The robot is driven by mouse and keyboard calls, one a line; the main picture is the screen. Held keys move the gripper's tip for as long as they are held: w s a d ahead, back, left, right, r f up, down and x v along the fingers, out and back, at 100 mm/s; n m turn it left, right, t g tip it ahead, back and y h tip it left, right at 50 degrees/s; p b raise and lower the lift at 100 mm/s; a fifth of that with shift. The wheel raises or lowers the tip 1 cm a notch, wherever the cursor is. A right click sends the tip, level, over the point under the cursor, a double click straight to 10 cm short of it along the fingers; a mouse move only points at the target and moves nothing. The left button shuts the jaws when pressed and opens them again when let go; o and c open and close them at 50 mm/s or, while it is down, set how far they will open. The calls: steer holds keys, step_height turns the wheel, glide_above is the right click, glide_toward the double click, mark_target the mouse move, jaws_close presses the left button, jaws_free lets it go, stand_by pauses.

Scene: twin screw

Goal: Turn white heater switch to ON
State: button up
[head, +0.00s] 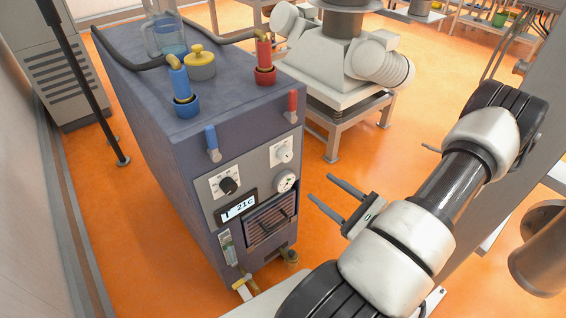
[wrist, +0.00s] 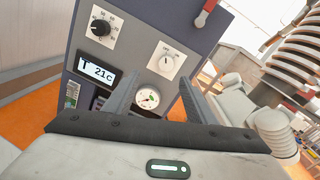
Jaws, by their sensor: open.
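The grey-blue heater unit (head: 150,110) stands on the orange floor with a control panel on its front. A white knob (head: 284,154), which looks like the white heater switch, sits at the panel's upper right. It also shows in the wrist view (wrist: 167,60), with a pale dial plate behind it. My gripper (head: 320,188) is open and empty, to the right of and in front of the panel. In the wrist view, the fingers (wrist: 160,76) point toward the panel below the white knob, apart from it.
A black knob (head: 228,186), a display reading 21C (head: 239,207) and a round gauge (head: 285,182) share the panel. Blue (head: 212,143) and red (head: 291,106) handles project above it. A white machine (head: 340,75) stands behind at right. Air before the panel is clear.

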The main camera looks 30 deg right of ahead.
steer(key=h, duration=0.1)
steer(key=b, duration=0.1)
glide_toward(288, 157)
steer(key=shift+m, duration=0.4)
steer(key=w, duration=0.3)
steer(key=w+a, duration=0.1)
steer(key=w, duration=0.5)
steer(key=shift+w+a+f, duration=0.2)
steer(key=shift+a, duration=0.05)
steer(key=c, duration=1)
steer(key=shift+c, duration=0.2)
